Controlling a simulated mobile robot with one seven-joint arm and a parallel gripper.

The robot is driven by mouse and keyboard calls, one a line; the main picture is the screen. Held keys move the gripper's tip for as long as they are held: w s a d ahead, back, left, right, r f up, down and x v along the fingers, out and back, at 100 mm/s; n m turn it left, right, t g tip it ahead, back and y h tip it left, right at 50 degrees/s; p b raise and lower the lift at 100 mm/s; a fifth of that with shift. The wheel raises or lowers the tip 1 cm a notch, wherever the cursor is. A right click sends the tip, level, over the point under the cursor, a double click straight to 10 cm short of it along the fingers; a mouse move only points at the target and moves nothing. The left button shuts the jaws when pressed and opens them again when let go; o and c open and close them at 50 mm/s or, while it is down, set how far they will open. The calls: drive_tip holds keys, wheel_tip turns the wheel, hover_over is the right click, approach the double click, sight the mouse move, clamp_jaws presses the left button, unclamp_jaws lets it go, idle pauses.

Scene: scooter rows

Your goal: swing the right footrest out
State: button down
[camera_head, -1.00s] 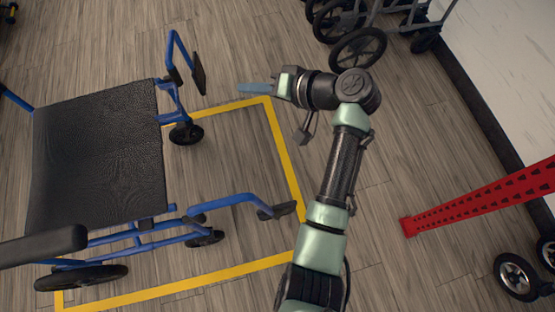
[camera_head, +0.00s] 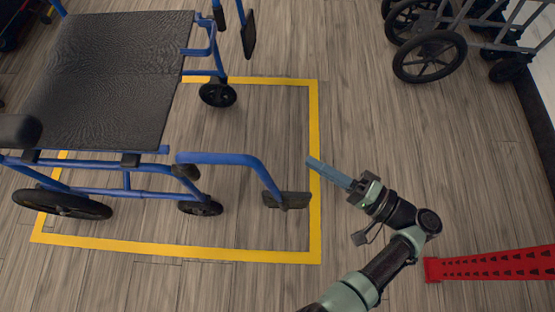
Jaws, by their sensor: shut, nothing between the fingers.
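A blue-framed wheelchair with a black seat (camera_head: 115,85) stands at the left and faces right. Its right footrest (camera_head: 232,159) is the near one. Its blue tube runs forward from the frame and bends down to a dark footplate (camera_head: 288,200) above the floor. The far footrest (camera_head: 248,32) points toward the top edge and is partly cut off. My gripper (camera_head: 312,163) is shut and empty, its blue fingers pointing left. The fingertips are just right of and above the near footplate in the picture, with a visible gap from the tube.
Yellow floor tape (camera_head: 315,120) frames the chair's front. A grey wheeled frame (camera_head: 430,55) stands at the top right. A red perforated bar (camera_head: 490,264) lies at the lower right. Bare floor is open between the tape and these.

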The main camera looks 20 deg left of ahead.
drive_tip(key=s+a+b, duration=0.1)
drive_tip(key=a, duration=0.8)
drive_tip(key=shift+s+a+b, duration=0.2)
drive_tip(key=shift+s+b, duration=0.05)
drive_tip(key=shift+b, duration=0.1)
drive_tip(key=shift+s+r, duration=0.1)
idle(0.4)
